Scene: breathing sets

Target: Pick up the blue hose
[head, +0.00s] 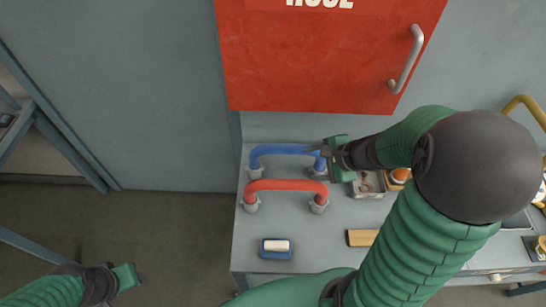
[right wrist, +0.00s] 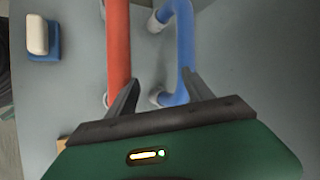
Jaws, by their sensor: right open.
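The blue hose (head: 283,149) is an arch standing on the grey bench, its ends in grey sockets. It also shows in the right wrist view (right wrist: 186,45). The red hose (head: 285,185) is a similar arch just in front of it. My right gripper (head: 316,151) is open at the right end of the blue hose. In the right wrist view its right finger overlaps the blue hose and its left finger lies close to the red hose (right wrist: 118,45); contact cannot be told. My left gripper (head: 127,276) is low at the left, away from the bench; its jaws are unclear.
A red cabinet door (head: 310,60) with a metal handle (head: 407,58) hangs above the bench (head: 330,235). A blue block with a white top (head: 276,248), a wooden block (head: 361,238) and a small tray (head: 369,185) stand on the bench. Floor at the left is clear.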

